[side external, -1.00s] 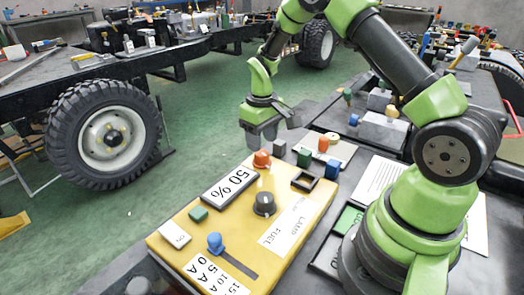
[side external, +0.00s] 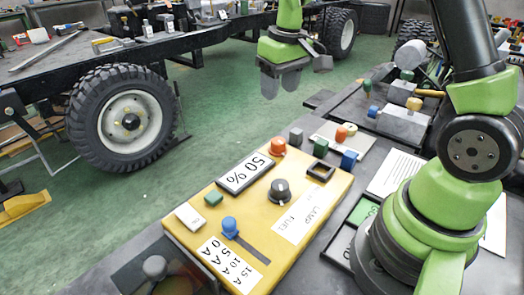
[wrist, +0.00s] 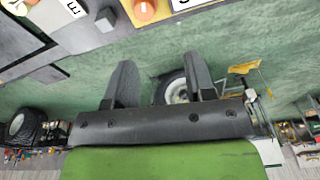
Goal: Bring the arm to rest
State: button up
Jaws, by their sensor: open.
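My gripper (side external: 280,84) hangs from the green wrist in the upper middle of the side view, above the green floor and beyond the far edge of the yellow panel. It is clear of everything. In the wrist view its two grey fingers (wrist: 160,82) stand apart with nothing between them but floor and a distant wheel. The yellow control panel (side external: 318,208) carries an orange knob (side external: 278,146), a black dial (side external: 279,190), a blue slider knob (side external: 230,226) and a green button (side external: 213,198).
Beside the panel are small coloured blocks, such as a blue one (side external: 349,159), and a grey block (side external: 296,136). A truck chassis with a wheel (side external: 127,118) stands behind on the left. The green floor (side external: 215,100) between is open.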

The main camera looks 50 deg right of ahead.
jog(key=s+a+r+m+t, duration=0.1)
jog(key=s+a+r+t, duration=0.2)
jog(key=s+a+r, duration=0.45)
jog(key=s+a+r+m+t+y, duration=0.1)
jog(key=s+a+r+t+y, duration=0.1)
jog(key=s, duration=0.9)
jog(key=shift+a+r+t, duration=0.15)
jog(key=shift+r+t, duration=0.25)
jog(key=shift+r, duration=0.5)
